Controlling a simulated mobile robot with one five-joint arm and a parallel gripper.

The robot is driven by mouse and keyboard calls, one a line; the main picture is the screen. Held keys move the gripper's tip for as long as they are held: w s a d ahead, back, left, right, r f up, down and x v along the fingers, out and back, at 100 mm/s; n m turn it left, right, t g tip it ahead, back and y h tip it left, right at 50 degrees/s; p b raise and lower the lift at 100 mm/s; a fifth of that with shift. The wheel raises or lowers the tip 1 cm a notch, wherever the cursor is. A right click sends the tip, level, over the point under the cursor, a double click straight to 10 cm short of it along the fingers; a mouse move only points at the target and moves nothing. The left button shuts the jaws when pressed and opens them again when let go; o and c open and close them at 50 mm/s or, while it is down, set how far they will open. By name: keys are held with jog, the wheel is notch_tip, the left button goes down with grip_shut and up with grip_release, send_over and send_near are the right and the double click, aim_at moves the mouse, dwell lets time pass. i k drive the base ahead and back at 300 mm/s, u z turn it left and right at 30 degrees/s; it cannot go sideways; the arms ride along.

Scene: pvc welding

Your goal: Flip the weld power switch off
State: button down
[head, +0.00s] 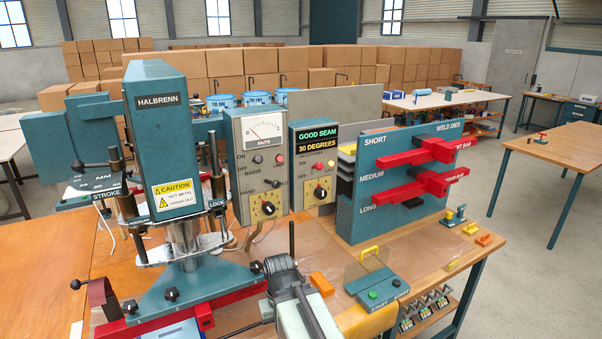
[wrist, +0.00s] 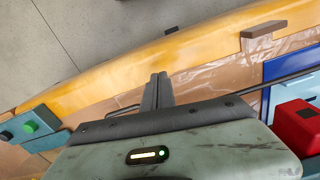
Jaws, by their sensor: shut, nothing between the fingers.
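The amps panel (head: 259,170) stands beside the green Halbrenn machine. It has a dial, a red lamp and a small switch labelled on, off and mains (head: 255,159). To its right a narrower control box (head: 316,166) reads "Good seam, 30 degrees" and has another on/off switch. I cannot tell which is the weld power switch, nor the exact position of either lever. My gripper (head: 278,264) is low in front of the panels, apart from the switches. In the wrist view its fingers (wrist: 158,78) are together and empty, over the bench's front edge.
The Halbrenn machine (head: 158,140) stands at the left. The weld dies rack (head: 400,180) with red bars stands at the right.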

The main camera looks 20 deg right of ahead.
aim_at(319, 166)
jog(key=u, duration=1.6)
jog(key=k, duration=1.35)
jog(key=z, duration=0.7)
jog(key=i, duration=1)
jog(key=u, duration=0.1)
